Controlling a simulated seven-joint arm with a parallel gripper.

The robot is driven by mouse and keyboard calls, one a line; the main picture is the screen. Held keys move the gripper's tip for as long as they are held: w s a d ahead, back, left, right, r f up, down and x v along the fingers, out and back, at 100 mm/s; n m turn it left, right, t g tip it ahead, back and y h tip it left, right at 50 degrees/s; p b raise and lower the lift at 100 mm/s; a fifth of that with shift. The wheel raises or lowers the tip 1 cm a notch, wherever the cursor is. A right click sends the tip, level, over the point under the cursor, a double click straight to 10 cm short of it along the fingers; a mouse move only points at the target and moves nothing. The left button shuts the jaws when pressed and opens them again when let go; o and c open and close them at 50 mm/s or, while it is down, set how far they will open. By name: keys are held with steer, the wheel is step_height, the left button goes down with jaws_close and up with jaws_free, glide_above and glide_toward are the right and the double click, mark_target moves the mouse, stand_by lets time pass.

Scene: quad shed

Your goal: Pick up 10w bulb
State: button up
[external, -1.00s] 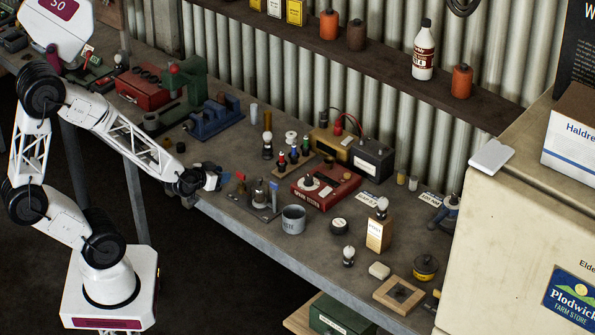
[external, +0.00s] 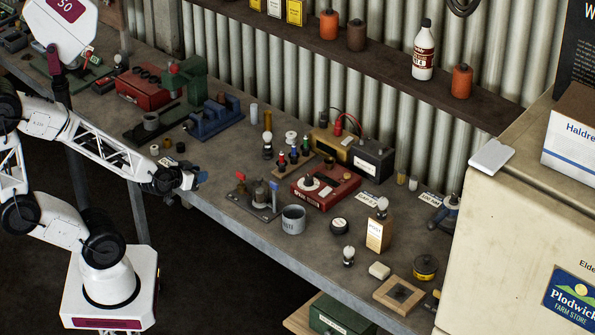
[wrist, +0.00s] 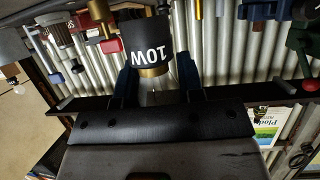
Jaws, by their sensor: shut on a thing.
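The 10w bulb (wrist: 148,48) shows in the wrist view with a black body marked "10W", a brass-coloured collar and a clear glass end pointing down the picture. The lettering is upside down there. My gripper (wrist: 160,85) has its two dark blue fingers on either side of the bulb and is shut on it. In the external view, my gripper (external: 196,180) is at the bench's front edge, left of the grey tin mug. The bulb is too small or hidden to make out there.
The bench (external: 225,165) is crowded. A blue vise (external: 215,118), a small grey stand (external: 258,195), a grey mug (external: 293,220) and a red tester box (external: 325,187) stand near my gripper. Open floor lies in front of the bench.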

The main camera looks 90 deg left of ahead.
steer(key=s+d, duration=0.4)
steer(key=s, duration=0.2)
steer(key=shift+r, duration=0.4)
stand_by(0.5)
steer(key=shift+s+d, duration=0.1)
steer(key=shift+s, duration=0.1)
stand_by(0.5)
